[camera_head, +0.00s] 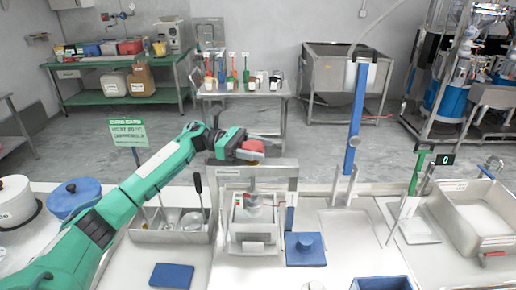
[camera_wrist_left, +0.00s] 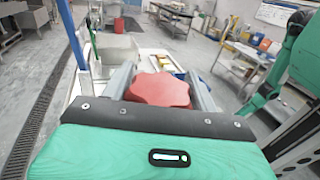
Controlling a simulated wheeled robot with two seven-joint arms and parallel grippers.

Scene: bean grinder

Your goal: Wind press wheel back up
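The red press wheel (camera_head: 252,146) sits at the top of the metal press frame (camera_head: 228,172). My left gripper (camera_head: 256,152) is at the wheel, reaching in from the left. In the left wrist view, the lobed red wheel (camera_wrist_left: 158,90) lies between the two grey fingers, which appear closed against its sides. The press body (camera_head: 254,222) stands below on the white table, with a round part under the frame. The wheel's shaft is mostly hidden. My right gripper is not in view.
A metal tray with utensils (camera_head: 172,228) is on the left, near a blue-lidded pot (camera_head: 74,199). A tall blue lever stand (camera_head: 355,120) rises at the right. A blue pad (camera_head: 171,275) lies in front.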

